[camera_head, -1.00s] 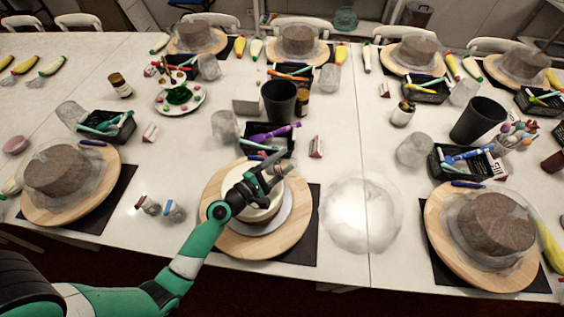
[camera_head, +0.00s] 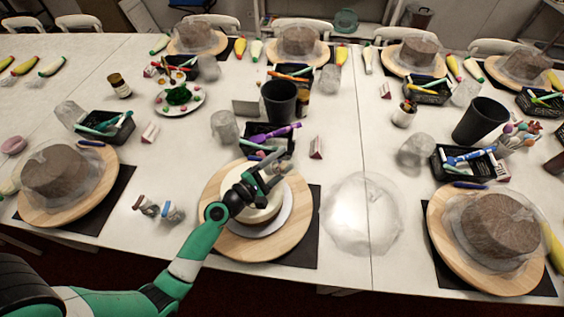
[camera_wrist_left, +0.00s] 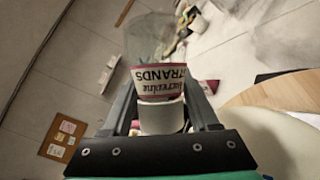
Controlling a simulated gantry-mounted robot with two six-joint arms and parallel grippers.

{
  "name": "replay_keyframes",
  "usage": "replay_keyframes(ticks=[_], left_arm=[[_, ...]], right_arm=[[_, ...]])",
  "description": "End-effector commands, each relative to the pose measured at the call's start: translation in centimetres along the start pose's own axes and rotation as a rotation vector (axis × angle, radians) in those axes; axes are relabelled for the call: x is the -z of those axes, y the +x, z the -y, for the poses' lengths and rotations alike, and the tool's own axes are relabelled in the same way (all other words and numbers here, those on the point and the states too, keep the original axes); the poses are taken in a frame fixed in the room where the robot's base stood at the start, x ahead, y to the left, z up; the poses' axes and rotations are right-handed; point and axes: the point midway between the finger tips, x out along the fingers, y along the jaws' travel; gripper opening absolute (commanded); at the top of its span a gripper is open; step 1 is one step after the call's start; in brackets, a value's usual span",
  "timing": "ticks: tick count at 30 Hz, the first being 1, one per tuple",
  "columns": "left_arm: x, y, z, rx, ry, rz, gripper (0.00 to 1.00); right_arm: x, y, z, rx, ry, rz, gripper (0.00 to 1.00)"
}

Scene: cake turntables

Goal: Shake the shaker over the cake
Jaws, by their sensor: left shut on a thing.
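The cream-coloured cake (camera_head: 262,212) sits on a round wooden turntable (camera_head: 222,236) at the front middle of the table. My left gripper (camera_head: 272,174) is above the cake, its fingers pointing toward the back right. In the left wrist view, it is shut on the shaker (camera_wrist_left: 158,82), which has a red and white label reading "STRANDS", a white end near the palm and a clear far end. The cake (camera_wrist_left: 285,140) and turntable (camera_wrist_left: 275,92) show at the right there. The shaker is hard to make out in the head view. My right gripper is not in view.
Crumpled clear plastic (camera_head: 361,215) lies to the right. Covered brown cakes (camera_head: 57,172) (camera_head: 497,225) flank it on other turntables.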

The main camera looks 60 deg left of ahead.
Motion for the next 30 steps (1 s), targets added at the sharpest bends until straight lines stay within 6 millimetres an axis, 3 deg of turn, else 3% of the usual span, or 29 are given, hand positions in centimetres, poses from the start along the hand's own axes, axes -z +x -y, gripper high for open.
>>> replay_keyframes(ticks=[4, 9, 30], left_arm=[[-1.1, 0.4, -0.3, 0.002, 0.001, 0.003, 0.00], [0.3, 0.0, 0.2, -0.003, 0.001, -0.002, 0.00], [-0.1, -0.1, -0.4, -0.037, -0.075, 0.026, 0.00]], right_arm=[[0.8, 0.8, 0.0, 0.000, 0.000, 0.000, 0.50], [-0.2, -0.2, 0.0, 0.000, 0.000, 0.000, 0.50], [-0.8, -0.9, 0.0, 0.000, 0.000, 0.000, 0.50]])
